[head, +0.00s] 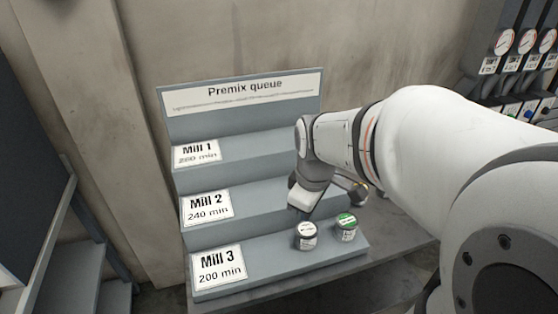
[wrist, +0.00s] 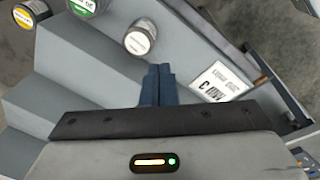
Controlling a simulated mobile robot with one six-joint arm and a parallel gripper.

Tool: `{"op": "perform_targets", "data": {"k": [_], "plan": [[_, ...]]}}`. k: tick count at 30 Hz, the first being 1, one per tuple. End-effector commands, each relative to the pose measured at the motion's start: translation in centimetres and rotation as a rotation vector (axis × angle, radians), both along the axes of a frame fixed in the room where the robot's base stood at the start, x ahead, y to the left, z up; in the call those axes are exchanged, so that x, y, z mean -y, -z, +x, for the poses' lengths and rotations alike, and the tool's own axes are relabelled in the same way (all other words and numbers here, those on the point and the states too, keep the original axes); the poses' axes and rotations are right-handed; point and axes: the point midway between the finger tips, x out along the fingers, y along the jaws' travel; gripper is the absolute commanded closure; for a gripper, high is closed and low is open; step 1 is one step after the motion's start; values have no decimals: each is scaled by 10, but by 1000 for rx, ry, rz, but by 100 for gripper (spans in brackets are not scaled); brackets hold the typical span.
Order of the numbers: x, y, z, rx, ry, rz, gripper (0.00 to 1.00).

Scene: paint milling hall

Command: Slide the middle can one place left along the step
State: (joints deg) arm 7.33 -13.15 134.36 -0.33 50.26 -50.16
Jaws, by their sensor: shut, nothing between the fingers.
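The grey stepped rack (head: 255,190) has three labelled steps. On the lowest step, Mill 3, stand a white-lidded can (head: 306,236) and, to its right, a green-lidded can (head: 347,228). Both show in the wrist view, the white-lidded one (wrist: 140,38) nearer my fingers and the green-lidded one (wrist: 86,5) cut by the top edge. A yellow-lidded can (wrist: 24,14) lies farther out; its support is unclear. My gripper (head: 298,211) is pointed down just behind and left of the white-lidded can. In the wrist view its dark fingers (wrist: 158,70) are shut and empty, apart from that can.
The Mill 3 label (head: 221,267) is at the left of the lowest step, with bare step between it and the white-lidded can. The Mill 2 (head: 207,208) and Mill 1 (head: 197,153) steps rise behind. Gauges (head: 528,42) stand at the far right.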

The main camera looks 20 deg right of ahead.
Motion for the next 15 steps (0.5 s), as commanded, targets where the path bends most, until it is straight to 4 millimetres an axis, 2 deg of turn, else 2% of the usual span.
{"op": "perform_targets", "data": {"k": [3,9,15], "plan": [[22,18,23,-57,-250,-28,100],[54,47,49,-121,-633,-44,100],[72,65,61,-145,-843,-43,100]]}}
